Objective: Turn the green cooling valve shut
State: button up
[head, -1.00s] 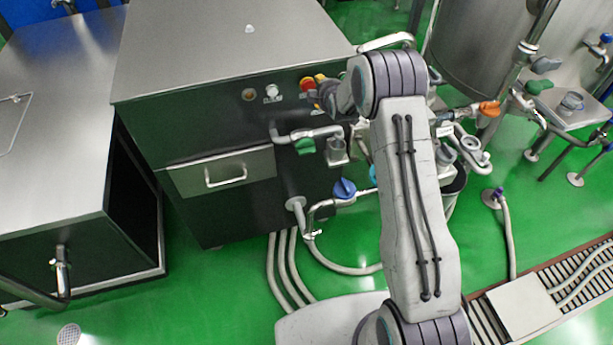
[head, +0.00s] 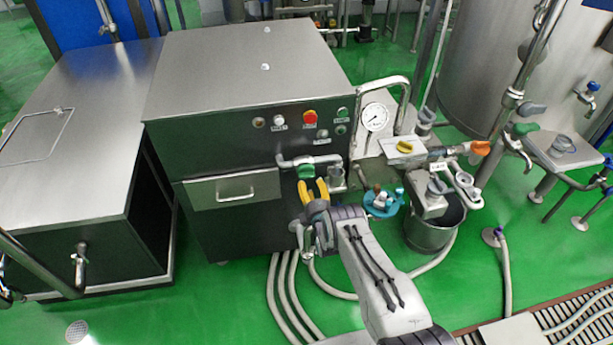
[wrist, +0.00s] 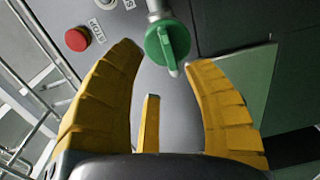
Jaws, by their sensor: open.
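I cannot tell whether a fingertip touches the handle.
The cabinet front has a red button (head: 310,117) and a drawer handle (head: 236,193). Hoses (head: 285,290) run over the green floor.

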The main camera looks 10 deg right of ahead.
aim_at(307, 176)
jog(key=shift+w+f+b, duration=0.25)
jog(key=shift+w, duration=0.4)
jog(key=shift+w+f+b, duration=0.2)
jog(key=shift+w+f, duration=0.05)
jog(key=shift+w, duration=0.4)
jog(key=shift+w+b, duration=1)
jog(key=shift+w, duration=0.75)
jog(key=shift+o, duration=0.2)
jog(key=shift+r, duration=0.1)
grip_shut()
